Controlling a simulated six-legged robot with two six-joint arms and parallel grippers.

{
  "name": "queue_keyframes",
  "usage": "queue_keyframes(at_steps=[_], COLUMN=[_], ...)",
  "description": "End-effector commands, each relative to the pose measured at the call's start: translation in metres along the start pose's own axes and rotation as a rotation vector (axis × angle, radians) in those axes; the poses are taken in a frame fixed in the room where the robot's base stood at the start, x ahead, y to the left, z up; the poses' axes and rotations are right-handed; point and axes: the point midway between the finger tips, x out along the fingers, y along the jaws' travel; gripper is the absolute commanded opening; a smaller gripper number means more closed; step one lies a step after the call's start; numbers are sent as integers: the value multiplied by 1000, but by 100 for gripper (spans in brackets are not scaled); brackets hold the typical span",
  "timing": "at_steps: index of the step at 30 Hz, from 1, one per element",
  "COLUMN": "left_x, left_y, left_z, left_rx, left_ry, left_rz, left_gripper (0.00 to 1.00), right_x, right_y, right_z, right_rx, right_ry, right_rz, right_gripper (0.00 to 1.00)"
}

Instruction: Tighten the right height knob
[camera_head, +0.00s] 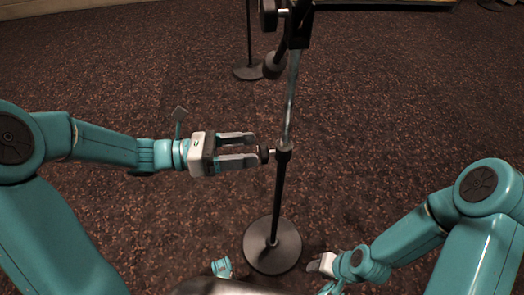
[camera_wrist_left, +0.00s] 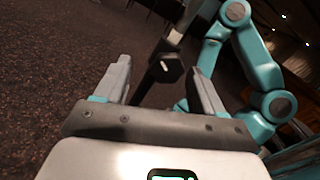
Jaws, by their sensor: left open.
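The near stand has a dark lower tube (camera_head: 278,195), a shiny upper tube (camera_head: 291,100) and a round black base (camera_head: 272,258). A small black height knob (camera_head: 264,154) sticks out to the left at the collar where the tubes meet. My left gripper (camera_head: 256,149) is open, with its fingertips reaching to the knob from the left. In the left wrist view the dark knob (camera_wrist_left: 167,69) shows ahead between the two spread fingers; contact cannot be told. My right gripper (camera_head: 318,266) is low, right of the base; its finger opening is not clear.
Another stand with a round base (camera_head: 249,72) stands farther back. A dark boom with a knob-like end (camera_head: 273,66) crosses the near stand's upper part. The speckled carpet (camera_head: 400,100) is clear on the right.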

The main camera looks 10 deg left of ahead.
Motion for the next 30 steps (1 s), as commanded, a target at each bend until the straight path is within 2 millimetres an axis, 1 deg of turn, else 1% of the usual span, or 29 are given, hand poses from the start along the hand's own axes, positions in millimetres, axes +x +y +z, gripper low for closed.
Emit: queue_keyframes(at_steps=[1, 3, 6, 10, 17, 18, 20, 21, 23, 30], left_x=[11, 22, 33, 40, 41, 41, 41, 41, 40, 40], left_y=[-1, -1, -2, -2, -3, -3, -3, -3, -2, -2], left_z=[-3, -3, -2, -2, -1, -1, -1, -1, -1, -1], left_rx=[1, 1, 1, 1, 1, 1, 1, 1, 1, 1], left_ry=[1, 2, 1, 1, 0, 0, 0, 0, -1, -1], left_rz=[-5, -3, -2, 2, 5, 5, 5, 5, 6, 7], left_gripper=[69, 69, 69, 69, 69, 67, 47, 34, 15, 14], right_x=[5, 7, 8, 9, 8, 8, 8, 8, 8, 8], right_y=[2, 3, 4, 4, 4, 4, 4, 4, 4, 4], right_z=[0, 0, -1, -2, -2, -2, -2, -2, -2, -2], right_rx=[0, 1, 3, 4, 5, 5, 5, 5, 5, 4], right_ry=[0, 1, 3, 4, 5, 5, 5, 5, 4, 4], right_rz=[0, 0, 0, 0, 1, 1, 1, 1, 1, 0], right_gripper=[43, 43, 43, 43, 43, 43, 43, 43, 43, 43])
